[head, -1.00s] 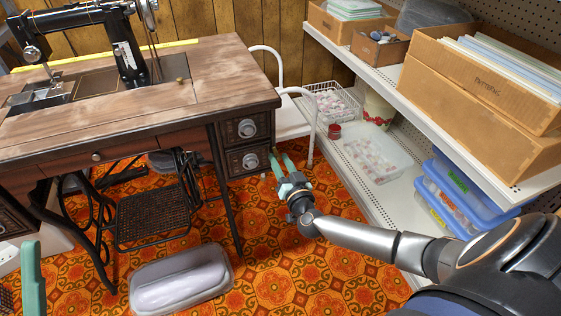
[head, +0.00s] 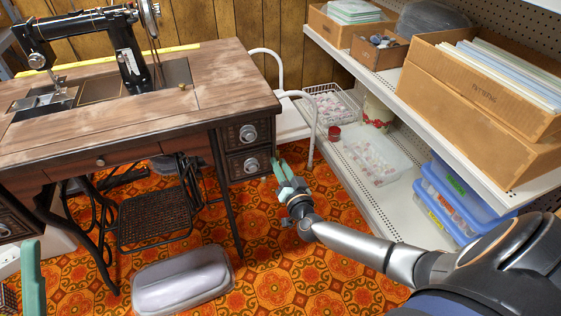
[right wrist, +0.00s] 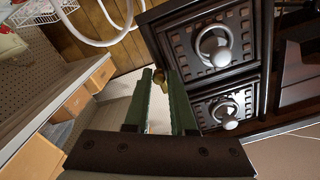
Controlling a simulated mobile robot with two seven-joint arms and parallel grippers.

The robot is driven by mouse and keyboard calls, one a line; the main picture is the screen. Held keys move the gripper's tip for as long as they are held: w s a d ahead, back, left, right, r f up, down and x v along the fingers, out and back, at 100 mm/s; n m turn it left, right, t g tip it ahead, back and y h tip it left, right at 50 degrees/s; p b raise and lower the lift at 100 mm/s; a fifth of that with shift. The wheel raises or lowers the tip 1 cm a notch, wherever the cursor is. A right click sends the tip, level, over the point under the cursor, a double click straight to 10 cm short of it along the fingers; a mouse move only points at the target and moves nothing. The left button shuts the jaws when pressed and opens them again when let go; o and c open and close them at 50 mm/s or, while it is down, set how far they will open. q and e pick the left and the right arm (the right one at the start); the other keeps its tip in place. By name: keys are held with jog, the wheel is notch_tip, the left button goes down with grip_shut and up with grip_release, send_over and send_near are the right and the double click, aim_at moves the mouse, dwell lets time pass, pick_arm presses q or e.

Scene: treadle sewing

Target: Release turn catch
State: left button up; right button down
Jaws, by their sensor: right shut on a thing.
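My right gripper (head: 280,162) is low beside the right drawer stack of the sewing table. In the right wrist view its two green fingers (right wrist: 160,80) are shut on a small brass catch (right wrist: 158,75) beside the dark drawer stack. The fingertips partly hide the catch, and its turn angle cannot be made out. In the head view the catch is too small or hidden to see. One green finger of my left gripper (head: 32,281) shows at the lower left edge; its other finger is not clear.
The wooden sewing table (head: 225,75) carries a black sewing machine (head: 95,30). Two drawers with ring pulls (head: 248,133) face out. A grey padded case (head: 182,281) lies on the patterned floor. A white step stool (head: 292,122) and shelving (head: 400,190) stand behind and right.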

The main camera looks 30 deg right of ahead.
jog(key=shift+d+m, duration=0.2)
jog(key=shift+m, duration=0.4)
pick_arm(q)
jog(key=shift+a+r, duration=0.1)
jog(key=shift+r, duration=0.15)
pick_arm(e)
jog(key=shift+d, duration=0.1)
jog(key=c, duration=0.8)
grip_release()
jog(key=shift+s, duration=0.1)
jog(key=shift+s+a, duration=0.2)
pick_arm(q)
jog(key=shift+m, duration=0.3)
jog(key=r+p, duration=0.4)
jog(key=shift+a, duration=0.2)
pick_arm(e)
jog(key=v, duration=1.2)
jog(key=shift+r, duration=0.1)
